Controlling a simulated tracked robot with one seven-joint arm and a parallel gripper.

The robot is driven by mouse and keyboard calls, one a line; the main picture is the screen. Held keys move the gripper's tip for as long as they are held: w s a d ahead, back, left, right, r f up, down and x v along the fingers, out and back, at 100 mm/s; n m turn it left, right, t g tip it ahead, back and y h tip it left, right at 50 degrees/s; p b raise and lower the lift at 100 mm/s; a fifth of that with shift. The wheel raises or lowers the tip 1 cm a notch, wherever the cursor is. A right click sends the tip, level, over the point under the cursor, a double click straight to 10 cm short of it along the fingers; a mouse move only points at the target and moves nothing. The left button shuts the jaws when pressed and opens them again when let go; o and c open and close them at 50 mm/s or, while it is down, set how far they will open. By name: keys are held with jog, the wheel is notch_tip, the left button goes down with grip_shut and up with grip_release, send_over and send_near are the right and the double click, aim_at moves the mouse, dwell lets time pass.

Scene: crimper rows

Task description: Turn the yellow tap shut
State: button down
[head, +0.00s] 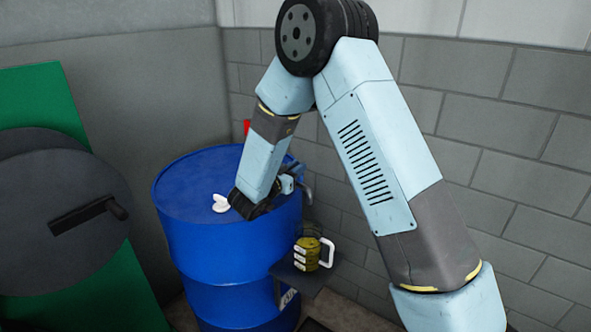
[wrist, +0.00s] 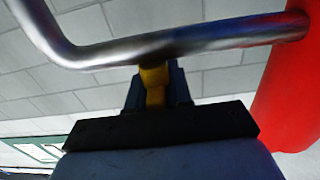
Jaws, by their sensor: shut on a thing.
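The yellow tap (wrist: 154,78) shows in the wrist view as a short lever just below a bare metal pipe (wrist: 180,42). My gripper (wrist: 156,96) is shut on it, with a dark finger on each side. In the head view my gripper (head: 287,183) is at the right side of the blue drum (head: 220,250), beside the bent grey spout (head: 308,192). My own wrist hides the tap there.
A jug (head: 312,255) with yellow in it and a white handle stands on a dark shelf (head: 300,277) below the spout. A white piece (head: 220,203) lies on the drum top. A red cylinder (wrist: 288,80) joins the pipe's right end. A block wall (head: 500,150) stands behind.

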jog(key=shift+w+r, duration=0.1)
jog(key=shift+r, duration=0.05)
jog(key=c, duration=1.1)
grip_release()
jog(key=v, duration=1.3)
jog(key=shift+s+a, duration=0.2)
jog(key=shift+s, duration=0.15)
